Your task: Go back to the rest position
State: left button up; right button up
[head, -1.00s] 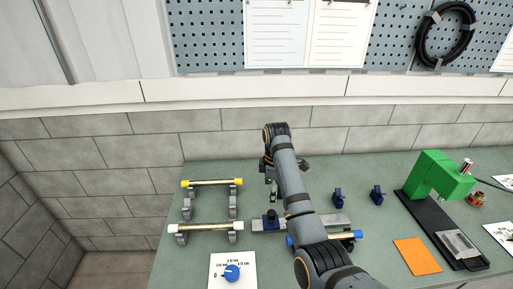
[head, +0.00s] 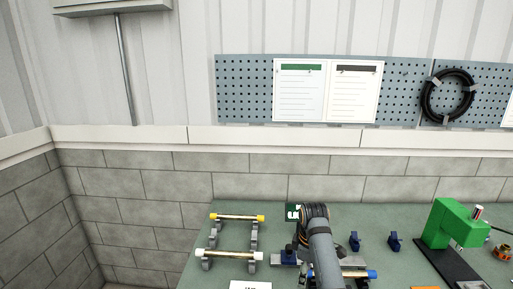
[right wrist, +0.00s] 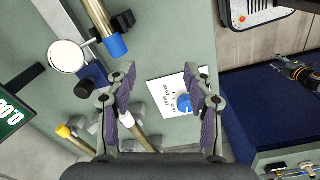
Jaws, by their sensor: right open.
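My right gripper shows in the right wrist view (right wrist: 160,95). Its fingers are spread apart with nothing between them, above the bench and a white card with a blue knob (right wrist: 184,103). In the head view my right arm rises from the bottom edge, and its wrist hides the gripper. A blue-capped rod (head: 358,274) lies beside the arm; it also shows in the right wrist view (right wrist: 100,22), apart from the fingers. A yellow-capped rod (head: 238,217) and a white-capped rod (head: 229,254) rest on grey stands. My left gripper does not show.
The green bench (head: 340,210) stands against a block wall. Two small blue holders (head: 354,241) and a green press (head: 446,222) stand to the right. A dark green display (head: 292,212) is partly behind the arm. Air above the bench is clear.

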jog(key=s+d+f+m+t, duration=0.1)
jog(key=s+d+f+m, duration=0.6)
jog(key=s+f, duration=0.4)
jog(key=s+d+r+m+t+h, duration=0.1)
jog(key=s+r+m, duration=0.15)
jog(key=s, duration=0.55)
jog(key=s+d+r+m+t, duration=0.1)
jog(key=s+d+m, duration=0.15)
jog(key=s, duration=0.55)
jog(key=s+d+f+g+b, duration=0.1)
jog(key=s+f, duration=0.1)
jog(key=f, duration=1.3)
jog(key=s+d+f+b, duration=0.1)
jog(key=f+b, duration=0.1)
jog(key=f, duration=1.3)
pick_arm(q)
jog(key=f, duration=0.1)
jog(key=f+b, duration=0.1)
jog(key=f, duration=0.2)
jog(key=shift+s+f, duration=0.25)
pick_arm(e)
jog(key=s+f+m+g, duration=0.1)
jog(key=s+f, duration=1.6)
jog(key=s, duration=0.1)
jog(key=shift+d+f, duration=0.15)
jog(key=shift+d, duration=0.25)
